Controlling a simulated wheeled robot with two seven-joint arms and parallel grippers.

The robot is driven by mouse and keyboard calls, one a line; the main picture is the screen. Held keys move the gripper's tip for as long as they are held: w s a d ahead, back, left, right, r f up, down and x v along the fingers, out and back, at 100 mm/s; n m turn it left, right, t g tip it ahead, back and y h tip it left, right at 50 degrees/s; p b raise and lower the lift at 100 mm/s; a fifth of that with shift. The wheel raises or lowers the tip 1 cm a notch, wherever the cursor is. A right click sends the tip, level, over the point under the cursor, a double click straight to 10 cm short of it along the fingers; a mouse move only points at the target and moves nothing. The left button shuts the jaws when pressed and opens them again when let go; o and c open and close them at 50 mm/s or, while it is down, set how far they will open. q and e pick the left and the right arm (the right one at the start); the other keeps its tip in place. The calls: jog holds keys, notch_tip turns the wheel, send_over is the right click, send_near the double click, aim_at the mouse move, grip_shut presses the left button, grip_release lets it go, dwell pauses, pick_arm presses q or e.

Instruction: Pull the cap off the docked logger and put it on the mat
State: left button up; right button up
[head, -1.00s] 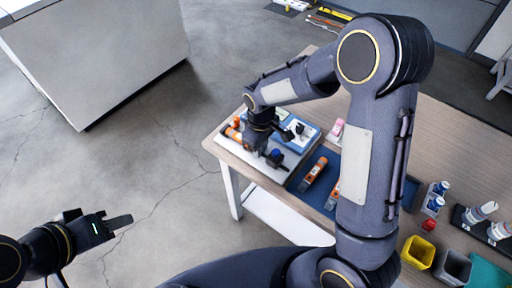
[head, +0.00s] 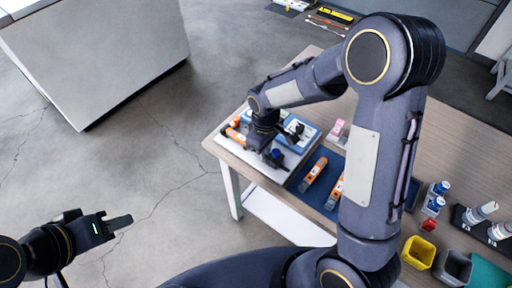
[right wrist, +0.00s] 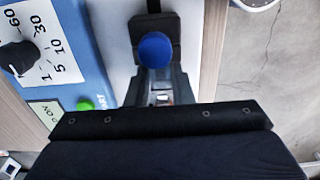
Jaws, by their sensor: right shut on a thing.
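My right gripper (head: 274,158) is over the white board at the table's near left corner. In the right wrist view its jaws (right wrist: 155,70) are shut on a round blue cap (right wrist: 155,50), which shows between the dark fingertips. Whether the cap still sits on a logger is hidden below it. Orange parts (head: 234,134) show on the white board to the left of the gripper. A dark blue mat (head: 322,190) lies to the right, with orange-and-white loggers (head: 313,172) on it. My left gripper (head: 118,223) is away from the table, over the floor; its jaw gap is unclear.
A blue device (head: 303,131) with a dial (right wrist: 18,57) and green button (right wrist: 84,103) stands beside the right gripper. Bottles (head: 436,198), a yellow bin (head: 418,252) and a grey bin (head: 453,268) are at the right. My right arm hides part of the mat.

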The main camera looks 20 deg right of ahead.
jog(key=shift+r, duration=0.1)
jog(key=shift+r+p, duration=2.15)
jog(key=shift+r, duration=0.55)
